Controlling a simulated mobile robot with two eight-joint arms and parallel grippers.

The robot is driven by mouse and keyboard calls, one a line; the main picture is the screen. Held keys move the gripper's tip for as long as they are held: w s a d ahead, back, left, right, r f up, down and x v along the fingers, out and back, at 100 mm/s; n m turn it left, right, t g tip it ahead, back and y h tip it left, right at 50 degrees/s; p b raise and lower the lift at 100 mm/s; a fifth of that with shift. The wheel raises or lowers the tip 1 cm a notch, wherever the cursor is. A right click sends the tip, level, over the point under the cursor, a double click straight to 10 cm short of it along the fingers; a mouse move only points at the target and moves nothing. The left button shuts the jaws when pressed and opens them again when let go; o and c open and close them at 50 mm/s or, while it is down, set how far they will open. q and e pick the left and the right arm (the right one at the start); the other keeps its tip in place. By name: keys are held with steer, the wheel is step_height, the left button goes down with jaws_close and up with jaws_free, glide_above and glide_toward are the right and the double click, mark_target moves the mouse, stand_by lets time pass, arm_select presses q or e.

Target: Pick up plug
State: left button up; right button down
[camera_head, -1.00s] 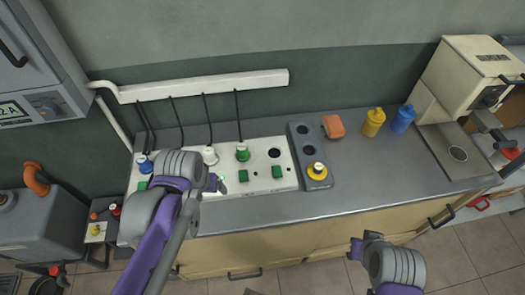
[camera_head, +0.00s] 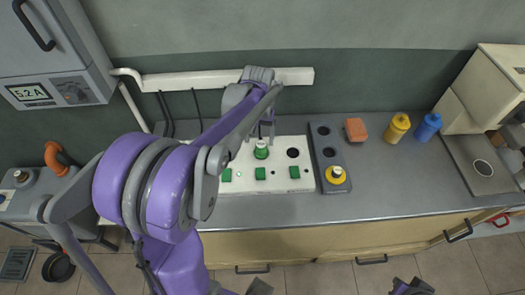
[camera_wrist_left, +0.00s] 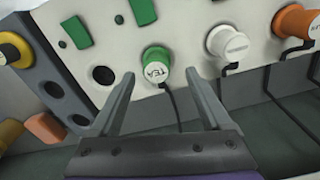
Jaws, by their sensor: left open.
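A green plug (camera_head: 261,150) with a cable sits in the white socket panel (camera_head: 281,185). In the left wrist view the green plug (camera_wrist_left: 155,62) has lettering on its end and stands between and beyond my fingertips. My left gripper (camera_head: 266,133) is open and empty, just behind the green plug; its fingers also show in the left wrist view (camera_wrist_left: 160,77). A white plug (camera_wrist_left: 228,42) and an orange plug (camera_wrist_left: 295,20) sit beside it there. In the head view my left arm hides the panel's left part. Only a small part of my right gripper (camera_head: 410,287) shows at the bottom edge.
An empty round socket (camera_head: 293,153) is right of the green plug. A dark panel (camera_head: 325,155) holds a yellow knob (camera_head: 336,175). An orange block (camera_head: 355,129), a yellow bottle (camera_head: 397,128) and a blue bottle (camera_head: 428,127) stand farther right. The counter's right front is clear.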

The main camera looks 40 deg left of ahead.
mark_target(261, 144)
arm_select(q)
steer(key=shift+w+d+f, duration=0.1)
steer(key=shift+w+f, duration=0.05)
steer(key=shift+f, duration=1.25)
steer(key=shift+w+d+f, duration=0.1)
steer(key=shift+w+f, duration=0.05)
steer(key=shift+f, duration=1.2)
jaws_close()
